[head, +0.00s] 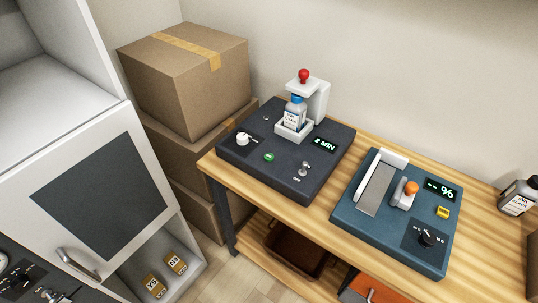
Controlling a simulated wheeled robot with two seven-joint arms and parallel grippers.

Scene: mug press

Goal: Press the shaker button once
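The shaker seems to be the dark grey machine (265,178) on the left part of the wooden table. A small green button (269,156) is on its front left top face. A white and blue-capped bottle (295,112) stands upright in the machine's white holder (293,133), under a white arm with a red knob (303,76). A display (325,143) reads "2 MIN". A white knob (243,139) and a metal toggle switch (304,168) are also on the top face. Neither of my grippers is in view.
A blue machine (385,228) with an orange-knobbed lever stands to the right on the table (333,246). An ink bottle (517,197) is at the far right. Cardboard boxes (190,85) are stacked behind left. A white cabinet (100,190) fills the left side.

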